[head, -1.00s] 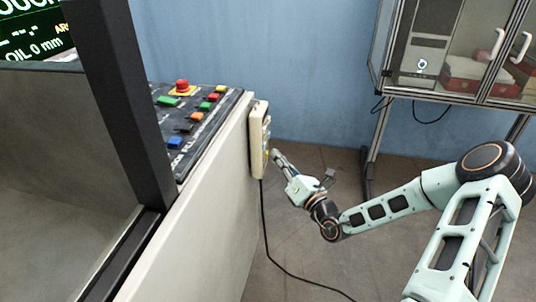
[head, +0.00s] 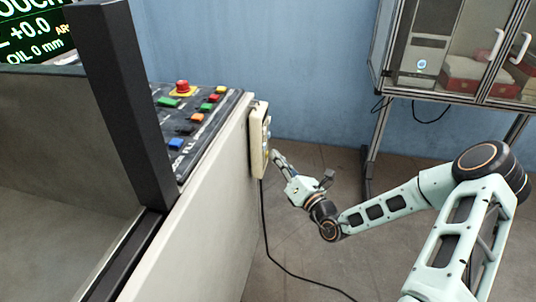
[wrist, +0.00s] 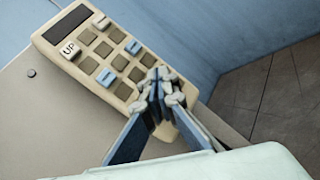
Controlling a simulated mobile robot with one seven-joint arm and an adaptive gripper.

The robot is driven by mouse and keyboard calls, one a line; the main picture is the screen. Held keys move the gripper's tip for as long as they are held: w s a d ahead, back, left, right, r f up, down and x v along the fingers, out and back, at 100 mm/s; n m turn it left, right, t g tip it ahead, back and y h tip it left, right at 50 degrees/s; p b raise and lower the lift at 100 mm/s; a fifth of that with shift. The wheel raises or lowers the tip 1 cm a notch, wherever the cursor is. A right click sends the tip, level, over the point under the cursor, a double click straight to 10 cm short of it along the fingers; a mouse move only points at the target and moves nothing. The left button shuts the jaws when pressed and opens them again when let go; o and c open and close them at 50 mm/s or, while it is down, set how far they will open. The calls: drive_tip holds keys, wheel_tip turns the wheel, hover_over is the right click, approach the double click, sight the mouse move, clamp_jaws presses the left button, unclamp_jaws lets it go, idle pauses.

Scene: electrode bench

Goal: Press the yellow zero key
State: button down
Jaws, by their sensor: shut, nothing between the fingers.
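A cream handheld pendant (head: 257,135) hangs on the side of the pale machine cabinet. The wrist view shows its face (wrist: 50,37), with a dark display, a white UP key (wrist: 69,49), several grey-brown keys and some blue-and-white keys. My gripper (head: 276,155) is shut and empty, close to the lower part of the pendant. In the wrist view its fingertips (wrist: 162,86) are together over the lower end of the face and cover part of it. No yellow zero key can be made out there; contact cannot be told.
A machine control panel (head: 190,120) with coloured buttons and a red emergency stop (head: 182,86) lies left of the pendant. A black cable (head: 268,235) hangs below the pendant. A glazed cabinet (head: 460,60) stands back right.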

drive_tip(key=shift+s+d, duration=0.15)
drive_tip(key=shift+d, duration=0.4)
drive_tip(key=shift+s+d+p, duration=0.25)
drive_tip(key=shift+d+p, duration=0.1)
drive_tip(key=shift+d, duration=0.45)
drive_tip(key=shift+s+d+p, duration=0.3)
drive_tip(key=shift+d, duration=0.5)
drive_tip(key=shift+s+d+p, duration=0.25)
drive_tip(key=shift+d+p, duration=0.1)
drive_tip(key=shift+d, duration=0.45)
